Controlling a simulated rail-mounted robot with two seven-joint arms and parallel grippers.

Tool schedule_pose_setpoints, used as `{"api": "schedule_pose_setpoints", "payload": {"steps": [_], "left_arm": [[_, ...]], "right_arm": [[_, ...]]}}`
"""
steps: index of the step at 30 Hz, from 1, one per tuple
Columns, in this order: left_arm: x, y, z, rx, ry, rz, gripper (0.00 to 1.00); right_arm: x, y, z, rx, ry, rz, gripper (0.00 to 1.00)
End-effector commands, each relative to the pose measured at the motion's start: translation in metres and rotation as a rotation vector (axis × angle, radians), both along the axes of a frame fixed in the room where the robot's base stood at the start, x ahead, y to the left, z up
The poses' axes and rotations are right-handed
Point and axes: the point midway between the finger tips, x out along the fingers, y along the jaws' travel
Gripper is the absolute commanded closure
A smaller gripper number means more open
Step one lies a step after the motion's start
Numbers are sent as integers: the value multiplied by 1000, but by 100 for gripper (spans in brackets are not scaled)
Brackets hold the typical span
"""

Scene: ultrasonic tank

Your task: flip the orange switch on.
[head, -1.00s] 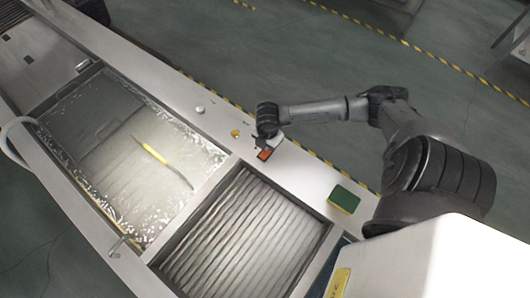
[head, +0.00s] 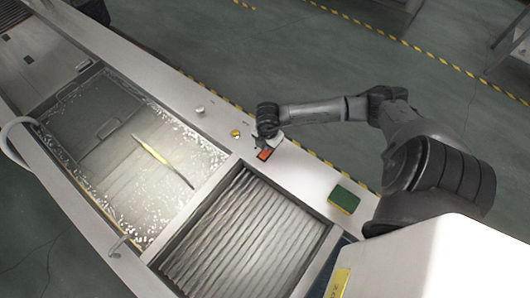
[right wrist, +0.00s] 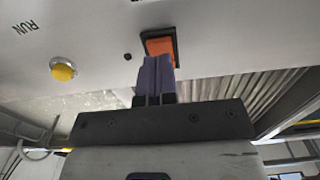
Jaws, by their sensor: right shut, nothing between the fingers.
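The orange switch (head: 264,154) sits in a black frame on the tank's metal top, beside the ribbed basin. In the right wrist view the orange switch (right wrist: 160,47) lies just beyond the fingertips. My right gripper (head: 262,143) is shut with nothing in it, right at the switch. In the right wrist view its closed purple fingers (right wrist: 156,72) overlap the near edge of the switch; I cannot tell whether they touch it. Which way the switch is tipped is not clear. My left gripper is not in view.
A yellow button (head: 235,133) and a pale knob (head: 200,109) stand left of the switch. A green sponge (head: 344,199) lies to the right. The water-filled tank (head: 190,222) holds a yellow-handled tool (head: 150,149). The ribbed basin (head: 330,228) is empty.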

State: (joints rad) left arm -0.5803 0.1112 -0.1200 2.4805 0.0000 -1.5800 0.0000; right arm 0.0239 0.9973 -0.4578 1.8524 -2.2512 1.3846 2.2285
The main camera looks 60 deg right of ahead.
Motion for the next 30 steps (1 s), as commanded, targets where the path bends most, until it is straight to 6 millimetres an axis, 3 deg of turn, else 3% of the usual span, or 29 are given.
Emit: {"api": "schedule_pose_setpoints", "payload": {"steps": [30], "left_arm": [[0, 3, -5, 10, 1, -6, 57]], "right_arm": [[0, 0, -7, 0, 0, 0, 100]]}}
